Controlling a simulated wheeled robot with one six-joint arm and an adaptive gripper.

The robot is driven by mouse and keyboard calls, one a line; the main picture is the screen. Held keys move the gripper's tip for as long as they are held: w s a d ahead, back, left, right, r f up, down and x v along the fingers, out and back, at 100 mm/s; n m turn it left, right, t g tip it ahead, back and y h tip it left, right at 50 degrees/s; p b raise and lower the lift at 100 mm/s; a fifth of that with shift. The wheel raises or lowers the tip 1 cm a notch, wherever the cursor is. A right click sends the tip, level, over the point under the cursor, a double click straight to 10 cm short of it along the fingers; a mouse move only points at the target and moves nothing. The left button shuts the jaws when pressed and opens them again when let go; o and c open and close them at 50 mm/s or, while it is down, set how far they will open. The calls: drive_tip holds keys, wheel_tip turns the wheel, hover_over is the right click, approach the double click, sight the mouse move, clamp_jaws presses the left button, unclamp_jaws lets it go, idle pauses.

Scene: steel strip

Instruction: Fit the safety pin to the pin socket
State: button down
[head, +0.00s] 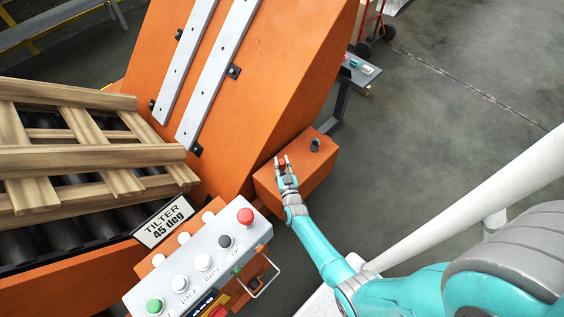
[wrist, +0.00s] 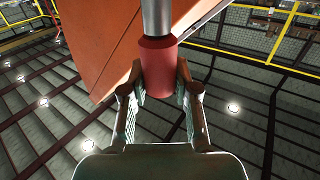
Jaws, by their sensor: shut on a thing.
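The safety pin has a red cylindrical head (wrist: 158,68) and a grey metal shaft (wrist: 157,16) that runs off the top edge of the wrist view. My gripper (wrist: 160,85) is shut on the red head, with one finger on each side. In the head view my gripper (head: 283,161) is over the orange block (head: 292,185), with the red head (head: 282,161) between its fingers. A dark grey round piece (head: 315,145) stands on the block, right of and apart from my gripper. I cannot tell whether it is the pin socket. The shaft's tip is out of view.
The orange tilter (head: 270,60) rises behind the block. A control panel (head: 200,262) with several buttons is at the lower left, close to my arm. A wooden pallet (head: 90,158) lies on dark rollers at left. A small bench (head: 357,75) stands behind. Floor at right is open.

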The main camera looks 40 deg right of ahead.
drive_tip(key=shift+f, duration=0.7)
drive_tip(key=c, duration=0.8)
unclamp_jaws()
drive_tip(key=shift+s+a, duration=0.1)
drive_tip(key=shift+s, duration=0.05)
drive_tip(key=v, duration=1.1)
drive_tip(key=shift+s+a, duration=0.15)
drive_tip(key=shift+s, duration=0.2)
